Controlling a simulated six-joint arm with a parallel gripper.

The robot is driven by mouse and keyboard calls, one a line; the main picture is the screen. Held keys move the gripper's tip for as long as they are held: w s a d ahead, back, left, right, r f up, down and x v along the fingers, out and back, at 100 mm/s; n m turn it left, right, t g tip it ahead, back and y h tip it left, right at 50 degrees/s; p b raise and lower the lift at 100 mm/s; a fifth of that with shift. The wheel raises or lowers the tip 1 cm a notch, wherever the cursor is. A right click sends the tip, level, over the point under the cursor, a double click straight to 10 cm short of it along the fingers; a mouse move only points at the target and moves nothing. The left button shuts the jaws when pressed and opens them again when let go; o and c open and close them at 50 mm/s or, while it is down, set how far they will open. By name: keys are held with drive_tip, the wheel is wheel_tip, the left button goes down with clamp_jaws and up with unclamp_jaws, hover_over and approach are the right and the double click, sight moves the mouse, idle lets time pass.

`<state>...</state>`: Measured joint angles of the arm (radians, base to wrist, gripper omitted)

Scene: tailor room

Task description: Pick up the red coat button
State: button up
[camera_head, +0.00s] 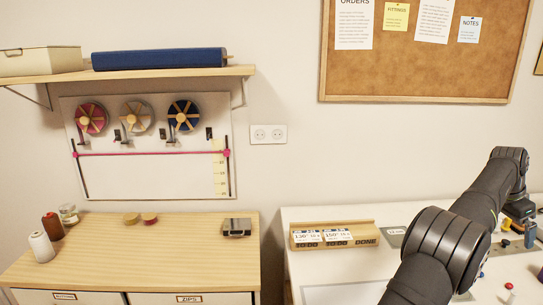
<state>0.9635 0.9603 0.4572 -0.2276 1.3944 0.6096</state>
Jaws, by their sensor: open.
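A small red round piece (508,286), which looks like the red coat button, lies on the white table at the lower right. My own arm crosses in front and hides part of the table.
Small coloured items, among them a blue one (530,235), stand near my gripper. A wooden card holder (333,234) and a grey plate (396,232) are at the table's back left. A wooden cabinet (180,240) with spools stands left, across a gap. The wall is close behind.

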drive_tip(key=shift+c, duration=0.4)
drive_tip(key=c, duration=1.1)
drive_tip(key=n+t, duration=0.4)
drive_tip(key=n, duration=0.3)
approach(510, 285)
drive_tip(key=shift+w+d+f+h, duration=0.2)
drive_tip(key=shift+w+f, duration=0.15)
drive_tip(key=shift+f, duration=0.2)
drive_tip(key=shift+w+d+f+h, duration=0.1)
drive_tip(key=shift+w+f+h, duration=0.1)
drive_tip(key=shift+w+f, duration=0.25)
drive_tip(key=shift+s+x, duration=0.15)
drive_tip(key=shift+x, duration=1.2)
drive_tip(key=shift+s+x, duration=0.2)
drive_tip(key=shift+x, duration=1.2)
